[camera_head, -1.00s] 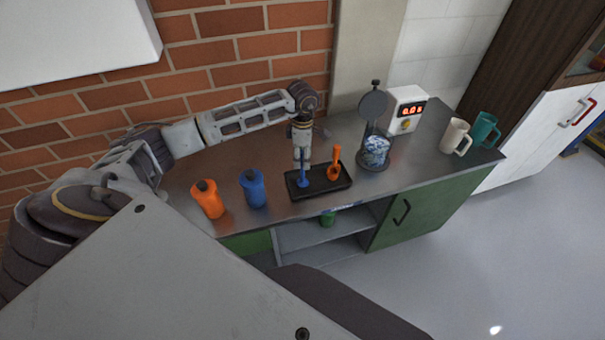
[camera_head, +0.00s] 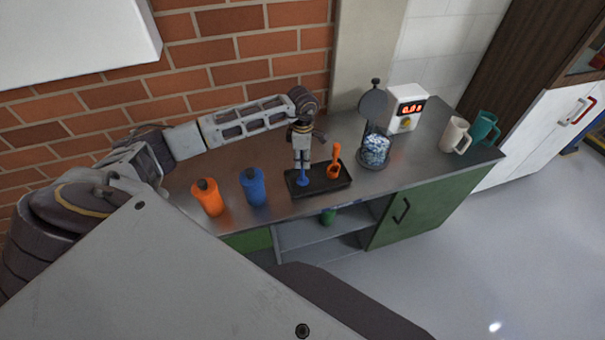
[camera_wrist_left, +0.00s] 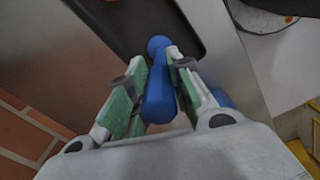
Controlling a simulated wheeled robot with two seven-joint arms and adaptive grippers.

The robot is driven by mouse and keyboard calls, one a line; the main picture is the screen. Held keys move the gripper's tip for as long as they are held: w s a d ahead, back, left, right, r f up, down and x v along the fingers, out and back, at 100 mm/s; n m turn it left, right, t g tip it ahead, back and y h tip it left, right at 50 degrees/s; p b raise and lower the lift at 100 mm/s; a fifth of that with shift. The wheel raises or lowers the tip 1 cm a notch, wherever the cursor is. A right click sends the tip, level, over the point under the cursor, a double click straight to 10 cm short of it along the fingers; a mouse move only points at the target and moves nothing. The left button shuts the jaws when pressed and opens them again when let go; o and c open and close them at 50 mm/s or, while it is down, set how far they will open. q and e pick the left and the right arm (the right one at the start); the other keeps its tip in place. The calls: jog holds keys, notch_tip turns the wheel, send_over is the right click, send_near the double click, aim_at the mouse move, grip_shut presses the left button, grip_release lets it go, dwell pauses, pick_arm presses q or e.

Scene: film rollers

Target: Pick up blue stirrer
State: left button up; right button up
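The blue stirrer (camera_head: 302,181) stands upright in the left part of a black tray (camera_head: 322,188) on the metal bench. My left gripper (camera_head: 302,165) points down over it and hides its upper part in the head view. In the left wrist view, the stirrer (camera_wrist_left: 159,98) runs between the two green-padded fingers (camera_wrist_left: 157,75). The fingers are apart on either side of it, with the right one closest; firm contact on both sides does not show. My right gripper is not in view.
An orange stirrer (camera_head: 335,162) stands in the tray's right part. An orange bottle (camera_head: 208,198) and a blue bottle (camera_head: 253,188) stand left of the tray. A glass jar (camera_head: 375,150), a display device (camera_head: 407,108) and two mugs (camera_head: 455,136) stand to the right. A brick wall (camera_head: 235,50) is behind.

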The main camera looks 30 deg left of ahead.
pick_arm(q)
grip_shut()
jog(key=shift+r, duration=0.1)
jog(key=shift+r+b, duration=0.85)
jog(key=shift+r, duration=4.1)
jog(key=shift+f, duration=0.1)
